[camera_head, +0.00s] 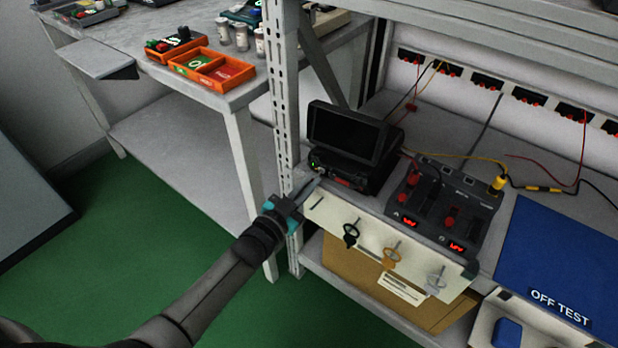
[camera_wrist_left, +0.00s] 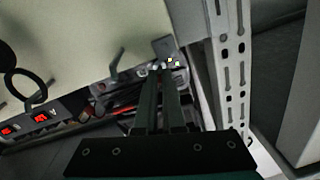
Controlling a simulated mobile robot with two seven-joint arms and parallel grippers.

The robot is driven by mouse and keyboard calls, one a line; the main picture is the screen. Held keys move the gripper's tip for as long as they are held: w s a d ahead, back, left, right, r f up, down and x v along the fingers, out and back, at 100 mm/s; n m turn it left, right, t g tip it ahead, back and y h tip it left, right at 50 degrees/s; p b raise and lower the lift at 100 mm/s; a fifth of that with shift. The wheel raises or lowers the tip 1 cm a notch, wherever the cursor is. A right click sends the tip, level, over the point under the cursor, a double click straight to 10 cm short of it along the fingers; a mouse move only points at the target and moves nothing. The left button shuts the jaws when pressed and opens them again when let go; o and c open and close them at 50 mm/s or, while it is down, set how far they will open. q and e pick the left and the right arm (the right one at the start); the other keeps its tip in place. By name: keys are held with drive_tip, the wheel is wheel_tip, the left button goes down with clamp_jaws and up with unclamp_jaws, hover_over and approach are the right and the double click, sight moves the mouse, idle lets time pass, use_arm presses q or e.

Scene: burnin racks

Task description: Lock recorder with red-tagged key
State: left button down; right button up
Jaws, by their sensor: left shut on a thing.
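The recorder (camera_head: 345,140) is a black box with a dark tilted screen, on the shelf beside the rack post. A small green light and some red show low on its front. My left gripper (camera_head: 318,183) is at the recorder's lower left front, its fingertips close to it; I cannot tell if they touch. In the left wrist view the closed fingers (camera_wrist_left: 160,75) point at a small grey part with tiny lights (camera_wrist_left: 170,60). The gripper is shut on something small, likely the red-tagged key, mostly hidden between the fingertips. My right gripper is not in view.
A cream board below the shelf edge carries hooks with a black-tagged key (camera_head: 351,234), an orange-tagged key (camera_head: 390,257) and a grey-tagged key (camera_head: 435,282). The leftmost hook is bare. The perforated post (camera_head: 283,100) stands close left. A power unit (camera_head: 445,205) sits right of the recorder.

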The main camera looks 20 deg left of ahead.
use_arm(q)
drive_tip(key=shift+n+p, duration=1)
drive_tip(key=shift+n, duration=5)
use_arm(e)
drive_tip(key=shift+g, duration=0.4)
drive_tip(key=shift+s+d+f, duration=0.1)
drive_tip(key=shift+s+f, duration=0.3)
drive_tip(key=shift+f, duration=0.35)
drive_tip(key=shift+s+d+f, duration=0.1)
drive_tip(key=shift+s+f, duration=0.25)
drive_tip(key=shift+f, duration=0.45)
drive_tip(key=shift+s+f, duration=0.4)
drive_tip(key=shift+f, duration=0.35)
use_arm(q)
drive_tip(key=c, duration=1.3)
unclamp_jaws()
drive_tip(key=shift+s, duration=0.1)
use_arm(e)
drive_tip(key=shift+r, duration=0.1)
use_arm(q)
drive_tip(key=p+v, duration=0.4)
drive_tip(key=v, duration=1.1)
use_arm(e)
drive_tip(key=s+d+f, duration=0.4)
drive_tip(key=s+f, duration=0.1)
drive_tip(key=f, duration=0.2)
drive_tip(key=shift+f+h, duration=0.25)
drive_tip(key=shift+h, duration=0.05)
